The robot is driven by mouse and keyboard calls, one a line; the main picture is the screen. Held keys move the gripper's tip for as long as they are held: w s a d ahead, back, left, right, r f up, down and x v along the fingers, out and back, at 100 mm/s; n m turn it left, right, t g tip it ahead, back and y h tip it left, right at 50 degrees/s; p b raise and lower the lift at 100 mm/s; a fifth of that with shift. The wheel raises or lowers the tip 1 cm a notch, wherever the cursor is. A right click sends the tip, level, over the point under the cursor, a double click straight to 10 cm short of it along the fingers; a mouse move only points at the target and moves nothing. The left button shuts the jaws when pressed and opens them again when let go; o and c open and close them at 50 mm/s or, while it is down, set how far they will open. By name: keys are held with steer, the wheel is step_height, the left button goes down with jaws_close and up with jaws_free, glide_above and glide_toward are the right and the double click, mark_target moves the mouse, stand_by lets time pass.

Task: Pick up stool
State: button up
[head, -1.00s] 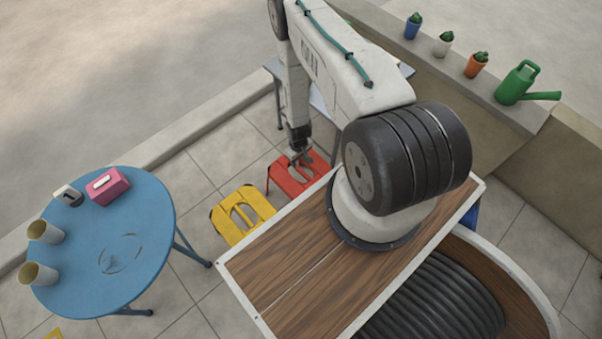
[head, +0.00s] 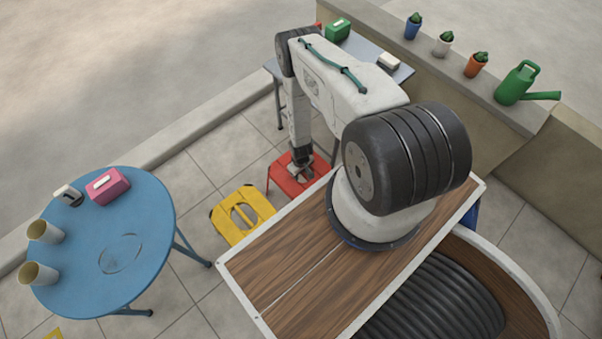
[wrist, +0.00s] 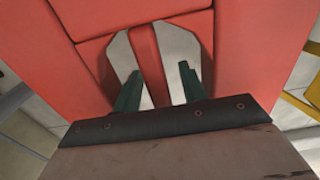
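A red stool (head: 285,180) stands on the paving, partly hidden behind my arm and the wooden deck. My gripper (head: 300,168) points down at its seat. In the wrist view the red seat (wrist: 245,60) fills most of the picture, with two slots and a central bar (wrist: 150,62). The two green fingers of my gripper (wrist: 159,88) are apart, one on each side of the bar, with pale gaps between them and the bar. I cannot tell how deep the fingertips are. A yellow stool (head: 222,228) stands just left of the red one.
A round blue table (head: 150,240) with cups and a pink box (head: 107,187) is at the left. A grey table (head: 362,50) stands behind my arm. A low wall (head: 440,62) with pots and a green watering can (head: 518,82) runs along the right.

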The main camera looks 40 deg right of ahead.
jaws_close()
step_height(320, 180, up, 36)
stand_by(1.9)
